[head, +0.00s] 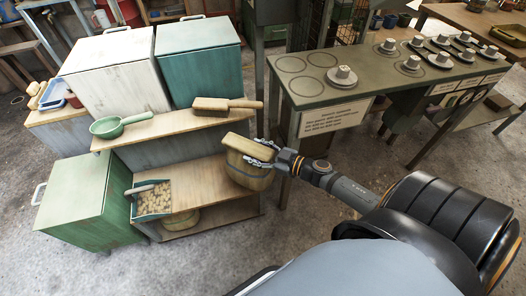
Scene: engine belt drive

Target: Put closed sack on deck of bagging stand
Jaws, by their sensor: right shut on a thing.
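My right gripper (264,153) comes in from the lower right and is shut on the tan closed sack (249,178), near its top. The sack has a paler folded-looking top and hangs slightly tilted at the right end of the bagging stand. The stand's wooden deck (195,197) shows left of the sack. The sack covers part of the deck's right end; I cannot tell whether it touches the deck. My left gripper is not in view.
A scoop tray of potato-like pieces (154,199) sits on the deck's left. A green scoop (117,125) and a brush (226,105) lie on the upper shelf (175,128). A green bench (330,103) stands right. The deck's middle is clear.

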